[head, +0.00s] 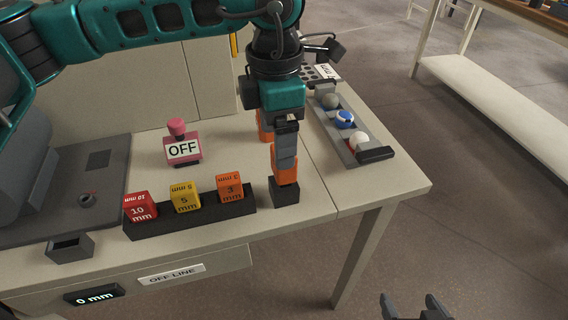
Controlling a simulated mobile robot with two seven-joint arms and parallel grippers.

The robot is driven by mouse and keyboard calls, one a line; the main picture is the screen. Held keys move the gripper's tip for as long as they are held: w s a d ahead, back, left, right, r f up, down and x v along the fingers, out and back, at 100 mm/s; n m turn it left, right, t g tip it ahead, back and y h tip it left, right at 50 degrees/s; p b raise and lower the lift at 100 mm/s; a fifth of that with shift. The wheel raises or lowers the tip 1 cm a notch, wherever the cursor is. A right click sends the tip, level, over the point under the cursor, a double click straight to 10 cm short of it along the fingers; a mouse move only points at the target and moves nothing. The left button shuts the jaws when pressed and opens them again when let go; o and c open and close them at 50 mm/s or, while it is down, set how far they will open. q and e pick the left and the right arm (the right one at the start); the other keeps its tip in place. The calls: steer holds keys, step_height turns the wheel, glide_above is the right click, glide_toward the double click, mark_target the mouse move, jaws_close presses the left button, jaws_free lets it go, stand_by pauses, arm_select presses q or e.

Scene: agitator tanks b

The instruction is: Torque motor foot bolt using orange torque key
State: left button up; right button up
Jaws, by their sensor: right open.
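The grey motor (25,150) is at the left on a dark plate, with a small round bolt-like part (87,200) by its foot. An upright grey and orange piece, perhaps the orange torque key (286,172), shows right of the block rack, its lower end at a small black block (285,193). My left gripper (286,140) points down over it; its fingers blend with the piece, so I cannot tell whether they grip it. Another orange part (265,124) shows behind, mostly hidden. My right gripper (415,308) is open and empty at the bottom edge, beyond the bench.
A black rack (190,223) holds red, yellow and orange blocks marked 10, 5 and 3 mm. A pink OFF switch (183,148) stands behind it. A grey tray (373,155) with round knobs lies at right. A small open box (70,248) is at the front left.

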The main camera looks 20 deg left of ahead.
arm_select(q)
steer(key=shift+w+d+f, duration=0.1)
steer(key=shift+d+f, duration=0.05)
steer(key=shift+f, duration=0.85)
steer(key=shift+w+d+f, duration=0.1)
steer(key=shift+f, duration=0.95)
steer(key=shift+w+d+f, duration=0.1)
steer(key=shift+d+f, duration=0.05)
steer(key=shift+f, duration=0.85)
arm_select(e)
steer(key=shift+a, duration=0.15)
arm_select(q)
steer(key=shift+c, duration=0.4)
steer(key=shift+r, duration=0.1)
steer(key=c, duration=1.1)
steer(key=shift+r, duration=0.1)
step_height(320, 180, up, 20)
steer(key=p, duration=0.1)
arm_select(e)
steer(key=shift+s+d+r, duration=0.15)
steer(key=shift+d+r, duration=0.15)
steer(key=shift+d, duration=0.1)
